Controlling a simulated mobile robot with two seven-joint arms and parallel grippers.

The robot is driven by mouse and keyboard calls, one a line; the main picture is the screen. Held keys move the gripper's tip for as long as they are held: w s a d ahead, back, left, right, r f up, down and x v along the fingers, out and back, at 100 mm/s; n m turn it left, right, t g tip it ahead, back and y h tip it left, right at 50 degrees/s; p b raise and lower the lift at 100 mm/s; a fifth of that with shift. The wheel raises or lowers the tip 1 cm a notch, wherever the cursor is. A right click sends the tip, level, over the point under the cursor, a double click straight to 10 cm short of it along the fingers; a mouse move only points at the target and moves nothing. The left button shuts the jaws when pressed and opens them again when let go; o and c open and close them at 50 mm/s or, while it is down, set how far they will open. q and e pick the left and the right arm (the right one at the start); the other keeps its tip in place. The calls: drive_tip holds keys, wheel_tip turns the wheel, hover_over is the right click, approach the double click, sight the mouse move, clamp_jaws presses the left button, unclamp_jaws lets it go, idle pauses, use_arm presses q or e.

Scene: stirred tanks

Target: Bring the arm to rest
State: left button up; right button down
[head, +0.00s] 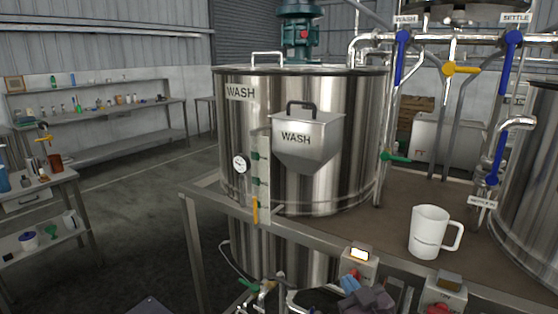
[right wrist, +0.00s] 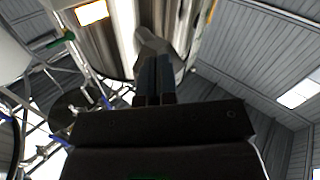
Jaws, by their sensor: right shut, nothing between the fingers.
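My right gripper (head: 350,284) is at the bottom of the head view, right of centre, with blue fingers on a dark body. It is shut and empty. It is just below a small control box with a lit display (head: 360,255); I cannot tell whether they touch. In the right wrist view the closed fingers (right wrist: 155,80) point up towards the shiny steel tank. My left gripper is not in view.
A steel WASH tank (head: 340,170) with a hanging WASH hopper (head: 305,150) stands behind the bench edge. A white mug (head: 427,232) stands on the brown bench top (head: 400,203). Pipes with blue valve handles (head: 401,58) rise at right. Open floor (head: 140,190) lies left.

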drive_tip(key=s+d+f+m+g+h, duration=0.2)
drive_tip(key=s+d+f, duration=0.4)
drive_tip(key=s+f, duration=0.5)
drive_tip(key=s+d+f+m+g+h, duration=0.2)
drive_tip(key=s+d+f, duration=0.4)
drive_tip(key=s+f, duration=0.5)
drive_tip(key=shift+s+d+f+m+g+h, duration=0.35)
drive_tip(key=shift+s+g+h, duration=0.25)
drive_tip(key=shift+s+g, duration=0.35)
